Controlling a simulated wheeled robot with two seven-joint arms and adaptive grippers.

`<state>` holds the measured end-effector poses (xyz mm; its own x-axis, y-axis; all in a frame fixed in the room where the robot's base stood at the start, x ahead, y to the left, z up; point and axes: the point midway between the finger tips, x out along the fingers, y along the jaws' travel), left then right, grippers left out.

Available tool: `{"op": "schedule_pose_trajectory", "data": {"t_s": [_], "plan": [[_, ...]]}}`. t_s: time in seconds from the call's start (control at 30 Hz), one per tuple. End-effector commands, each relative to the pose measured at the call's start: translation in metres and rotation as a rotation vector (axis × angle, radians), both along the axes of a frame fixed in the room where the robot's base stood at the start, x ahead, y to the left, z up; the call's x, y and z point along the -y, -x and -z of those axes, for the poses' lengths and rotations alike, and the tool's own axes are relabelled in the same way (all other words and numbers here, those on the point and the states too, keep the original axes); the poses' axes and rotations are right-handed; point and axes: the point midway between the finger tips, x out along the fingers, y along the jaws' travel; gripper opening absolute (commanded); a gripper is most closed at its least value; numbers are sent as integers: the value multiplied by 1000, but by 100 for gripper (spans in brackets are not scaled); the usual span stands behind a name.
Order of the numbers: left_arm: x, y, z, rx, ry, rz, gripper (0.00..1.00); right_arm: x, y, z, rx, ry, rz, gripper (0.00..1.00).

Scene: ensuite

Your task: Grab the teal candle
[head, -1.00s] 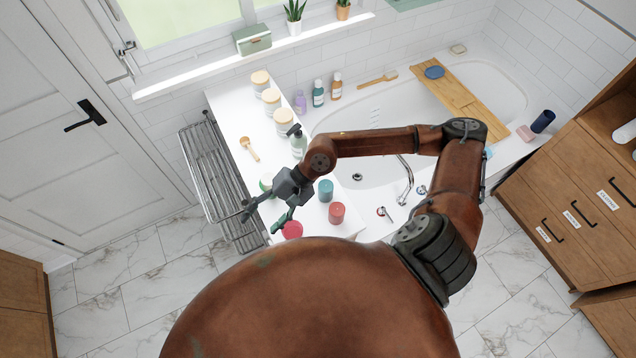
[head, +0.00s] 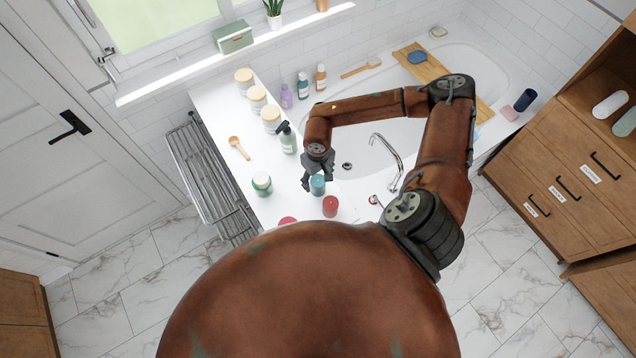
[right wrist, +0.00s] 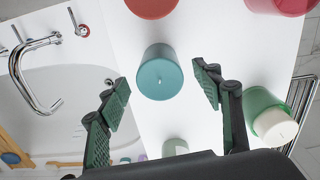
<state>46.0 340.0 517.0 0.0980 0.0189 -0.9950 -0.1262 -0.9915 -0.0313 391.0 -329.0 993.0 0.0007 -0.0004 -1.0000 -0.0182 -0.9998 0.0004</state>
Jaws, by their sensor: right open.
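The teal candle (head: 317,185) stands on the white counter (head: 222,112) beside the bathtub. In the right wrist view the teal candle (right wrist: 160,74) shows just ahead of my right gripper (right wrist: 164,92), roughly centred between the fingertips. The right gripper (head: 318,180) is open and empty, with its fingers at the candle in the head view; I cannot tell whether they touch it. My left gripper is not in view.
A red candle (head: 330,206) stands close to the teal one, and a green-and-white jar (head: 262,184) stands to the left. A pump bottle (head: 287,138) is behind. The tub faucet (head: 384,158) lies to the right. A pink item (head: 287,220) is partly hidden by my body.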

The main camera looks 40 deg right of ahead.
Motion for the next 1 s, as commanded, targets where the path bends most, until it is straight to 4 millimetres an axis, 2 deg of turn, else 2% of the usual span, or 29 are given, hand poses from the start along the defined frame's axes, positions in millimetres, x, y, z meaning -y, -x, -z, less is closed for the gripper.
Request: {"op": "schedule_pose_trajectory", "data": {"t_s": [0.1, 0.33, 1.0], "plan": [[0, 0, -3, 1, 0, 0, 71, 0, 1, 9, -2, -1, 1, 60], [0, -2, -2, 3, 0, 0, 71, 0, 1, 11, -1, -1, 2, 60], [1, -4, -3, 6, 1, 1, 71, 1, 1, 10, 0, -1, 3, 14]]}}
